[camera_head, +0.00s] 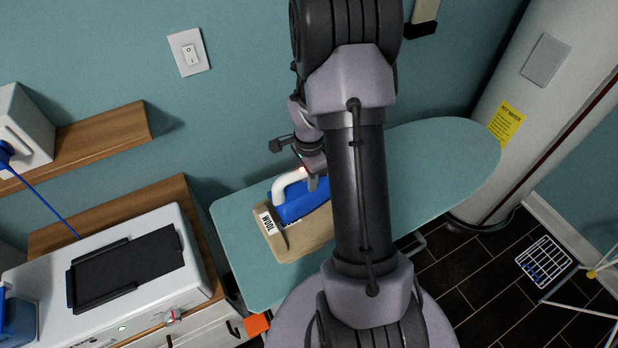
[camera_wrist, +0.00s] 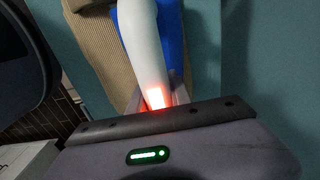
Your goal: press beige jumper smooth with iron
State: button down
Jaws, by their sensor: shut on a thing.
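The beige jumper (camera_head: 312,235) lies folded on the teal ironing board (camera_head: 455,150), with a white label reading "WOOL" at its left end. The blue iron (camera_head: 318,196) with a white handle (camera_head: 280,186) is over the jumper; whether its sole touches the cloth cannot be told. My gripper (camera_head: 314,180) is shut on the iron's handle. In the wrist view the white handle (camera_wrist: 138,40) runs into the jaws, with the blue body (camera_wrist: 177,50) and ribbed jumper (camera_wrist: 95,40) beyond. My arm hides part of the jumper and board in the head view.
A counter with a white machine and black panel (camera_head: 125,268) stands at left, under a wooden shelf (camera_head: 105,138). A white cylinder with a yellow "HOT WATER" label (camera_head: 506,123) stands at right. A wire rack (camera_head: 543,262) is on the right. The board's right end is clear.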

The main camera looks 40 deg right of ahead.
jog(key=shift+s, duration=0.1)
jog(key=shift+r+p, duration=1.9)
jog(key=shift+r, duration=1.2)
jog(key=shift+a, duration=0.1)
